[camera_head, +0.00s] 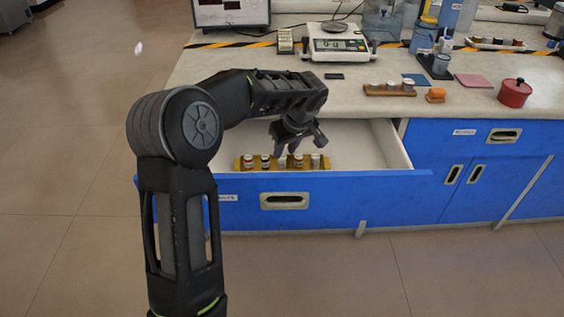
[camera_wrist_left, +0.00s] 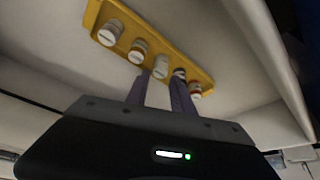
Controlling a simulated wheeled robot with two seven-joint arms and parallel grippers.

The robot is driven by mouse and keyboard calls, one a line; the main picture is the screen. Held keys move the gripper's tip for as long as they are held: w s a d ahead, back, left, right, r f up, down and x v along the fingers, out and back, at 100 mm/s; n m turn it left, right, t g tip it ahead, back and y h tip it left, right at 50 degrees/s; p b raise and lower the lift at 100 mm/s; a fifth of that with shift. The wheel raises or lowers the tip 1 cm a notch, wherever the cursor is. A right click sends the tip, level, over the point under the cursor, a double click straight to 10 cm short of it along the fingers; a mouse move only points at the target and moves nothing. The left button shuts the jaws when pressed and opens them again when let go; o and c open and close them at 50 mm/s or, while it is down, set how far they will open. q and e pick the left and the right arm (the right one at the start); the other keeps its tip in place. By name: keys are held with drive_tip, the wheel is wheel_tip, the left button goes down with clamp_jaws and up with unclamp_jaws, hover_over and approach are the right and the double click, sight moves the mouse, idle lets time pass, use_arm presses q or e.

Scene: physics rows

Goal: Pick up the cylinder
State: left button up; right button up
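A yellow rack (camera_head: 238,165) holding several small capped cylinders stands in the open drawer in the head view. It also shows in the left wrist view (camera_wrist_left: 93,14). My left gripper (camera_head: 289,148) reaches down into the drawer over the rack. In the left wrist view its two purple-grey fingers (camera_wrist_left: 160,84) are apart, pointing at the rack. A plain white cylinder (camera_wrist_left: 161,66) lies just beyond and between the fingertips; I cannot tell whether they touch it. Cylinders with brown (camera_wrist_left: 138,51) and red (camera_wrist_left: 196,90) bands are on either side. My right gripper is not in view.
The blue drawer front (camera_head: 345,195) and the drawer's side walls enclose the rack. The countertop (camera_head: 225,75) above carries a scale (camera_head: 338,42), a wooden rack (camera_head: 388,90) and a red pot (camera_head: 514,92). The drawer floor right of the rack is clear.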

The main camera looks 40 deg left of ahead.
sight(282, 162)
use_arm(q)
drive_tip(key=x, duration=0.5)
drive_tip(key=shift+b, duration=0.35)
clamp_jaws()
idle(0.3)
